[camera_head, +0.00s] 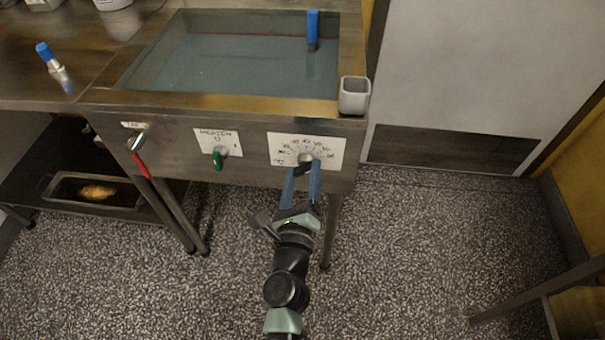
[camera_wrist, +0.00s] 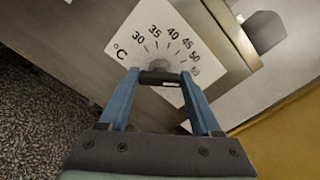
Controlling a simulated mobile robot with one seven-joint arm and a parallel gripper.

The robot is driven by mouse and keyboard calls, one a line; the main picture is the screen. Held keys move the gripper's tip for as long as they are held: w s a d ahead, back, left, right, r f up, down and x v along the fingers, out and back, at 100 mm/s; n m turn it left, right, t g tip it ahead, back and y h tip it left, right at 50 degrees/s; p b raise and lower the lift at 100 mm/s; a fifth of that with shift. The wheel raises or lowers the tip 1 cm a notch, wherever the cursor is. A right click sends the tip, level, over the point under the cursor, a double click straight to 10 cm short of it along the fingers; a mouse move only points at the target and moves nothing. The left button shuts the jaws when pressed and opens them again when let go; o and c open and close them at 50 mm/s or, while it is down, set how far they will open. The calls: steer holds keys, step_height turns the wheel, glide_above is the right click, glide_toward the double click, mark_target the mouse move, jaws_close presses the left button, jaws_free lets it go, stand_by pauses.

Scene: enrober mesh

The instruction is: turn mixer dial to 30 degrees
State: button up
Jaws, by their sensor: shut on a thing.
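The dial (camera_head: 305,158) sits on a white scale plate (camera_head: 335,152) at the right of the steel tank's front panel. In the wrist view the plate (camera_wrist: 127,32) reads °C, with 30, 35, 40, 45, 50 and a partly covered last number. My gripper (camera_head: 302,170) has two blue fingers. It is shut on the dial, whose dark and pale body (camera_wrist: 160,78) shows between the fingertips in the wrist view. The fingers hide parts of the dial, and I cannot tell which number it points to.
A heater plate with a green knob (camera_head: 218,160) and a red-handled tap (camera_head: 140,160) are left of the dial. The tank (camera_head: 250,65) holds bluish liquid and a blue-topped stick (camera_head: 313,28). A grey cup (camera_head: 354,95) hangs at its right corner. Floor is clear in front.

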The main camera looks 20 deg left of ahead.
steer(key=shift+n, duration=0.4)
steer(key=n, duration=1.1)
steer(key=shift+f+n+p, duration=0.15)
steer(key=shift+n+p, duration=0.2)
steer(key=shift+n, duration=0.05)
steer(key=n+p, duration=0.1)
steer(key=n, duration=0.5)
steer(key=n+p, duration=0.1)
steer(key=n, duration=0.5)
steer(key=shift+f+n+p, duration=0.15)
steer(key=shift+n+p, duration=0.15)
steer(key=shift+p, duration=0.1)
steer(key=o, duration=1.4)
steer(key=shift+s, duration=0.1)
